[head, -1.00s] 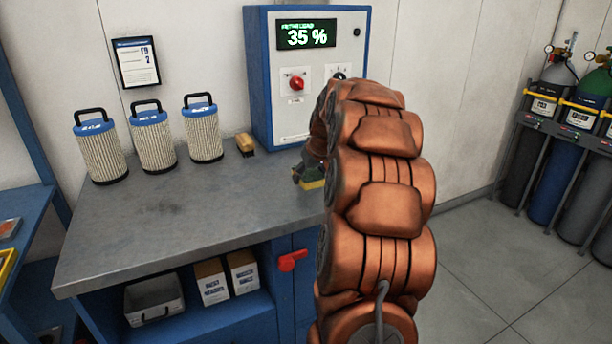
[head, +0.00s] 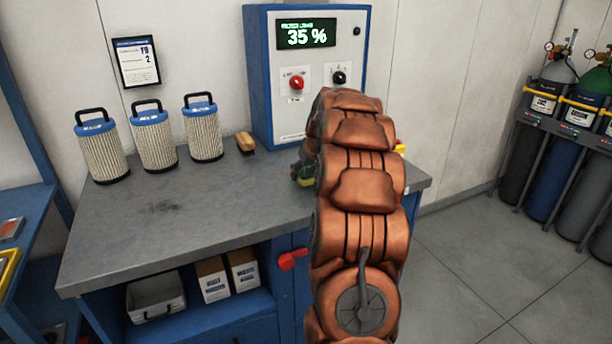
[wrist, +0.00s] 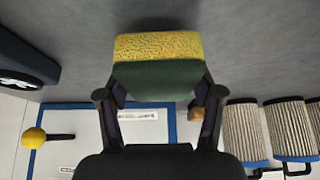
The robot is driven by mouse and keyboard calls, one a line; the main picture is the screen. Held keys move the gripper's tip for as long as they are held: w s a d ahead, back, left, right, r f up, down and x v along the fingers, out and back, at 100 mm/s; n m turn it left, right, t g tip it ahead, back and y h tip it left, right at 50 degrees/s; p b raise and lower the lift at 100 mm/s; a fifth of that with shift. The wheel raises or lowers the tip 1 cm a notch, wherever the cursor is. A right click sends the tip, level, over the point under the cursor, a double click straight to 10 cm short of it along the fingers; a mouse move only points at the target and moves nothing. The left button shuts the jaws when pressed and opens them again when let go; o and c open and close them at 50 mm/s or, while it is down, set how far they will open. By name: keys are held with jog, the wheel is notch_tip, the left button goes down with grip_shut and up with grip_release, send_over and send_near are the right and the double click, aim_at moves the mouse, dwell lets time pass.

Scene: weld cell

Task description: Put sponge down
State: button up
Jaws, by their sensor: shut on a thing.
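A sponge (wrist: 158,62) with a yellow face and a green body is held between the two dark fingers of my gripper (wrist: 157,92) in the wrist view. My gripper is shut on its sides. In the head view, a small green and yellow part of the sponge (head: 306,182) shows at the left edge of my copper-coloured arm, over the right part of the grey bench (head: 170,215). My arm hides most of the gripper there. I cannot tell whether the sponge touches the bench top.
Three pleated filters (head: 205,132) and a brown brush (head: 245,142) stand at the back of the bench. A blue-edged cabinet (head: 262,75) reading 35 % stands behind the sponge. Something yellow (head: 400,149) shows right of my arm. The bench's left front is clear.

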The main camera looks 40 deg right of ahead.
jog(key=shift+f, duration=0.8)
jog(key=shift+f, duration=0.15)
jog(key=o, duration=1)
jog(key=b+v, duration=0.2)
jog(key=v, duration=1)
